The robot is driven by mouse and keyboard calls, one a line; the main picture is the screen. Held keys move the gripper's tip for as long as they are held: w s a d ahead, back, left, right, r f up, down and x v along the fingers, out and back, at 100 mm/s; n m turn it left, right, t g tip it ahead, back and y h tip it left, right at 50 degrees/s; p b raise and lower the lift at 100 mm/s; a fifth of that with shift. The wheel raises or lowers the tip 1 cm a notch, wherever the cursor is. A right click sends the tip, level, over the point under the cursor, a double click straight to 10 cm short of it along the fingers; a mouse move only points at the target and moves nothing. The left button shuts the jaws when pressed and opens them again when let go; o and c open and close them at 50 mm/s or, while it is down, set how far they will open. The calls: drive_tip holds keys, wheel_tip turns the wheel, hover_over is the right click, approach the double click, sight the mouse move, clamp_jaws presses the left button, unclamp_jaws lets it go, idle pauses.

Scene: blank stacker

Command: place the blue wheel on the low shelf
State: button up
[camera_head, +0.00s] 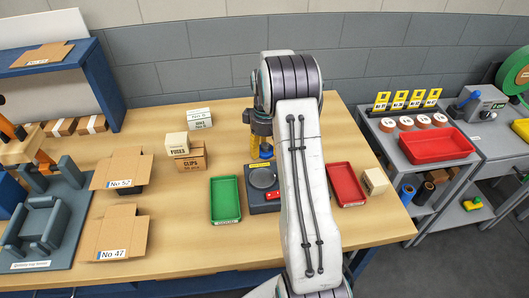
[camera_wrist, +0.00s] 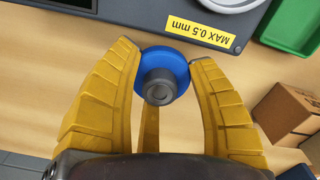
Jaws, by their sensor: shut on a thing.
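The blue wheel (camera_wrist: 166,68), a blue disc with a grey hub, sits between the yellow fingers of my gripper (camera_wrist: 168,60) in the wrist view. The fingers are shut on its rim. In the head view my gripper (camera_head: 262,151) hangs over the back edge of a dark device with a round plate (camera_head: 263,178), and only a bit of blue shows there. The grey cart at the right has a lower shelf (camera_head: 428,202) with blue and brown rolls on it. A second low shelf (camera_head: 470,219) beside it holds a yellow-green thing.
A green tray (camera_head: 225,200) and a red tray (camera_head: 346,184) flank the device on the wooden table (camera_head: 190,255). Boxes (camera_head: 188,155) stand left of the device, and a small box (camera_head: 375,181) stands near the right edge. Another red tray (camera_head: 436,146) sits on the cart top.

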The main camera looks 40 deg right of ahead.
sight(264, 158)
drive_tip(key=shift+w+a+f, duration=0.1)
drive_tip(key=shift+a, duration=0.05)
drive_tip(key=f+p, duration=0.1)
drive_tip(key=p, duration=0.1)
drive_tip(key=shift+f+p, duration=0.2)
drive_tip(key=shift+p, duration=0.15)
drive_tip(key=shift+f, duration=1.3)
drive_tip(key=shift+f, duration=0.15)
drive_tip(key=o, duration=0.9)
